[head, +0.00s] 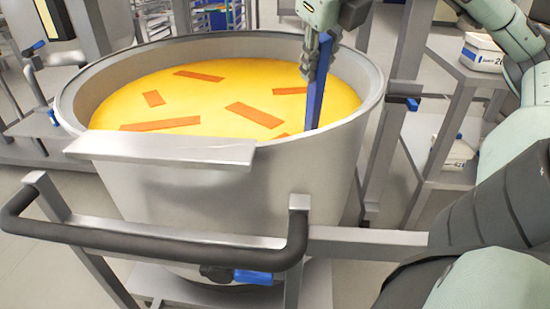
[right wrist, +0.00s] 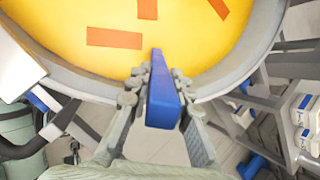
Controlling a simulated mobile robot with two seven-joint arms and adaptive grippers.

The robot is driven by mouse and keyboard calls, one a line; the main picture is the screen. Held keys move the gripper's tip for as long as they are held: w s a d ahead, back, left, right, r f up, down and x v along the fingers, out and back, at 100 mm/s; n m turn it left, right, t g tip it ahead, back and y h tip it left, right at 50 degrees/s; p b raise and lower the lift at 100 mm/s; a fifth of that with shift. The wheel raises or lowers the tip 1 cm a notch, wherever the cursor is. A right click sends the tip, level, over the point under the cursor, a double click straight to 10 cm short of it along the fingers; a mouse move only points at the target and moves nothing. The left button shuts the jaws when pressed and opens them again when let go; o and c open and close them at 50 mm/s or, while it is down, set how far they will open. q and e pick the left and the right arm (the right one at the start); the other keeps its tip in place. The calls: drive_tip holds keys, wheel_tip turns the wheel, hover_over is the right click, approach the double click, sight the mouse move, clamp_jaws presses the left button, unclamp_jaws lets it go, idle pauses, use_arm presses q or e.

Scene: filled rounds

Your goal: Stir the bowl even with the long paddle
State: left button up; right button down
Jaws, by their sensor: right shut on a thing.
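The large steel bowl (head: 205,190) stands in a wheeled frame and holds a yellow mass (head: 190,95) with several orange strips (head: 253,114) lying apart on it. My right gripper (head: 318,55) is shut on the blue paddle (head: 315,98), above the right part of the bowl. The paddle points down and its lower end reaches the yellow mass near the right inner wall. How deep it goes is hidden. In the right wrist view the blue paddle (right wrist: 162,95) sits between the fingers, with the yellow mass beyond. My left gripper is not in view.
A black padded handle bar (head: 150,240) runs across the front of the bowl's frame. A flat metal plate (head: 165,150) juts from the front rim. Shelves with white boxes (head: 482,52) stand at right. Open floor shows at lower left.

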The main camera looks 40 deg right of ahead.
drive_tip(key=w, duration=1.1)
drive_tip(key=w+a+p, duration=0.3)
drive_tip(key=a+p, duration=0.1)
drive_tip(key=a, duration=0.7)
drive_tip(key=s+d, duration=0.5)
drive_tip(key=s, duration=0.2)
drive_tip(key=shift+s+d+b, duration=0.15)
drive_tip(key=shift+b, duration=0.2)
drive_tip(key=shift+d, duration=0.1)
